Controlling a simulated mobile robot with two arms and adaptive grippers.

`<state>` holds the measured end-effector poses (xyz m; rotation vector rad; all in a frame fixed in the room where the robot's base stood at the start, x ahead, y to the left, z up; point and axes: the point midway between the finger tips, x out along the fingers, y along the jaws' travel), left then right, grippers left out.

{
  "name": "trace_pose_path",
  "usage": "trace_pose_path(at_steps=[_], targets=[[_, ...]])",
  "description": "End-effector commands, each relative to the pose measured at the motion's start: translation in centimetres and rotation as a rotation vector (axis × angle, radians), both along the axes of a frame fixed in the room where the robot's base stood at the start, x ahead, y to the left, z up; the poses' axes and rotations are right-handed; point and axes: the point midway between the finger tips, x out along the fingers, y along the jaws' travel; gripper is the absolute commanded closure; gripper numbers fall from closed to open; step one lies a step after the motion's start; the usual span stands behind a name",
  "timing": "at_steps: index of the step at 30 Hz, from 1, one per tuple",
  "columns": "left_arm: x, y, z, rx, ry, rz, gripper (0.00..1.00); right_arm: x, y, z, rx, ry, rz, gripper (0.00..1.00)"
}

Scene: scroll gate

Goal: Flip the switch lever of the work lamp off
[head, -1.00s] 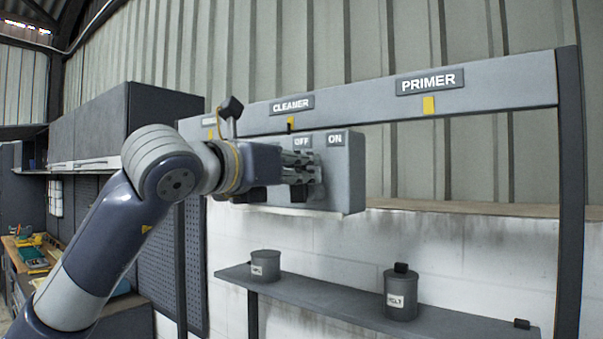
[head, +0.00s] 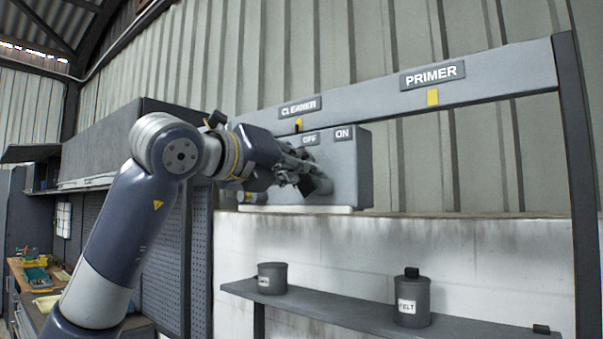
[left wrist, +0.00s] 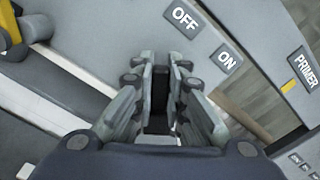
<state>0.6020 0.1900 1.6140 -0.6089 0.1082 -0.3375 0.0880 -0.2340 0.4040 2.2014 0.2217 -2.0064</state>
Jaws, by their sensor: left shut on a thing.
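A grey switch box (head: 348,170) is mounted on the rack, with an OFF label (head: 309,138) and an ON label (head: 344,133) along its upper edge. My left gripper (head: 312,180) is in front of the box, below the labels, its fingers tilted down to the right. In the left wrist view, its fingers (left wrist: 158,88) are closed around a dark narrow piece (left wrist: 159,98), apparently the switch lever. The fingers hide most of it, so its exact position cannot be told. The wrist view shows the OFF label (left wrist: 185,17) nearer the fingertips than the ON label (left wrist: 229,62). My right gripper is not in view.
A grey rail with CLEANER (head: 300,108) and PRIMER (head: 433,75) signs runs above the box. Below, a shelf (head: 350,311) carries two grey canisters, one here (head: 412,300). A dark post (head: 583,180) stands at the right. A cluttered workbench is at the far left.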

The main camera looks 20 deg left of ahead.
Motion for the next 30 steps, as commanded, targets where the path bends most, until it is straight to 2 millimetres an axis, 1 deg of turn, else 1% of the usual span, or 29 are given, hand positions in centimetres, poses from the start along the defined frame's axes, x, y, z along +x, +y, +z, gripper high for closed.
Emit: trace_pose_path(at_steps=[12,13,14,15,23,26,30], targets=[[0.0,0.2,0.2,-0.014,0.000,0.002,1.00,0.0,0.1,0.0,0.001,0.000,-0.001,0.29],[0.0,0.2,0.2,-0.014,0.000,0.002,0.83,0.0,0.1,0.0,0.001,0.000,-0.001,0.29],[0.0,0.2,0.2,-0.014,0.000,0.002,0.76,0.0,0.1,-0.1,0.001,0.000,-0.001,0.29],[0.0,0.2,0.2,-0.014,0.000,0.002,0.67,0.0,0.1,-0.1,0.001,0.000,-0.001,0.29],[0.0,0.1,0.1,-0.011,0.002,0.001,0.67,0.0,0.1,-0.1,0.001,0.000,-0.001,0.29],[-0.1,0.1,0.1,-0.010,0.002,0.001,0.67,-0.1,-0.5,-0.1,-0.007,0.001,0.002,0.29],[-1.4,0.6,0.1,-0.010,0.001,0.002,0.67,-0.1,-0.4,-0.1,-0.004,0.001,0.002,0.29]])
